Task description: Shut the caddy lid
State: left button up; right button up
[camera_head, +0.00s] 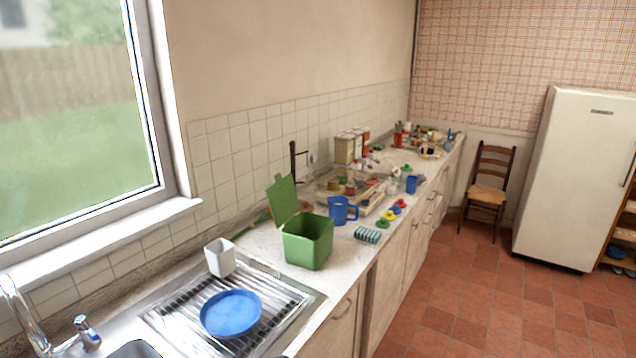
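The caddy is a green box (308,243) on the countertop, just beyond the metal drainer. Its green lid (283,199) stands raised at the left rear side of the box, so the top is open. The inside looks empty from here, though its floor is partly hidden. Neither of my grippers shows in the head view.
A white cup (220,257) and a blue plate (231,314) are on the drainer (170,318) near the caddy. A blue jug (342,210) stands behind it, and a striped sponge (367,235) lies to its right. Tiled floor (470,290) is clear right of the counter.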

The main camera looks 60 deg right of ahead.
aim_at(282, 197)
jog(key=z, duration=1.65)
jog(key=l+u, duration=0.1)
jog(key=u, duration=0.35)
jog(key=l+u, duration=0.15)
jog(key=u, duration=0.3)
jog(key=l+u, duration=0.15)
jog(key=u, duration=0.35)
jog(key=l+u, duration=0.25)
jog(key=k+l+u, duration=0.1)
jog(key=l+u, duration=0.15)
jog(key=l, duration=0.15)
jog(key=k+l+u, duration=0.1)
jog(key=l+u, duration=0.2)
jog(key=k+l+u, duration=0.2)
jog(key=l, duration=0.3)
jog(key=k+l+u, duration=0.2)
jog(key=k+l, duration=0.2)
